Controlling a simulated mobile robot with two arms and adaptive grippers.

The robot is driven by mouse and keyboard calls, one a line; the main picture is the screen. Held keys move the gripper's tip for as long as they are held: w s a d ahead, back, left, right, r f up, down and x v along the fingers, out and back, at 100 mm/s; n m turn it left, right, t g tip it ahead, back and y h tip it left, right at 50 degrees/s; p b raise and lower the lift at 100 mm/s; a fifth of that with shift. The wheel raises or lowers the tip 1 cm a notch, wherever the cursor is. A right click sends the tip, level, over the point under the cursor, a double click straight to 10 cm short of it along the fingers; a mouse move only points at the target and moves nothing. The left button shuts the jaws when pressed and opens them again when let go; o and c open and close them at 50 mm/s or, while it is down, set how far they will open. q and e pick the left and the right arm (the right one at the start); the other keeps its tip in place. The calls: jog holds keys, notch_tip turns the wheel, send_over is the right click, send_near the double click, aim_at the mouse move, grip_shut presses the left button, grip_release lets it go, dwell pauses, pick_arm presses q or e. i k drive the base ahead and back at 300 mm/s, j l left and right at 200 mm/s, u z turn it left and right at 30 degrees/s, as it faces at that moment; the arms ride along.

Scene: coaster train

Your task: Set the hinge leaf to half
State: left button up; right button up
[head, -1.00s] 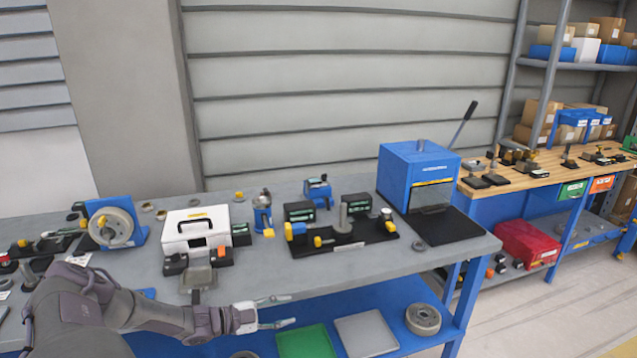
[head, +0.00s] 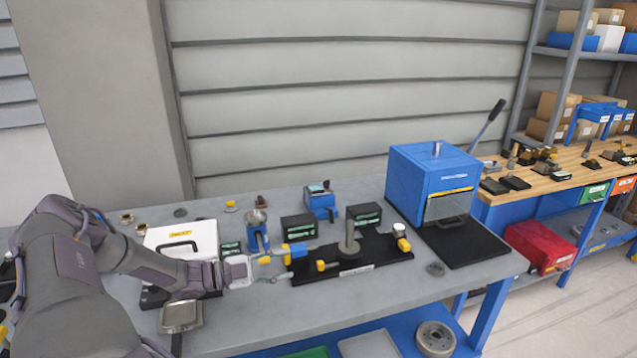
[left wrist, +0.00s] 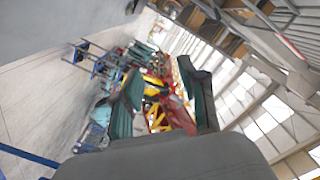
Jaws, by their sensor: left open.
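I cannot tell for sure which part is the hinge leaf. A long black fixture board (head: 345,270) on the workbench carries a grey upright post on a round base (head: 349,240), yellow-ended parts and a small silver-topped part at its right end. My left gripper (head: 288,264) is open and empty at the left end of this board, and it hides part of that end. I cannot tell whether it touches anything. In the left wrist view its two dark green fingers (left wrist: 163,92) stand apart with nothing between them. My right gripper is not in view.
A blue press-like box (head: 420,185) with a lever stands right of the board. A white case (head: 180,240) and a metal tray (head: 180,316) are by my left arm. Small blue devices stand behind. The front right of the bench (head: 400,290) is mostly clear.

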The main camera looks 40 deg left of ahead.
aim_at(316, 189)
jog(key=i+j, duration=0.2)
jog(key=j, duration=0.2)
jog(key=i+j, duration=0.25)
jog(key=j, duration=0.15)
jog(key=i+j, duration=0.2)
jog(key=j, duration=0.2)
jog(key=i+j, duration=0.25)
jog(key=j, duration=0.15)
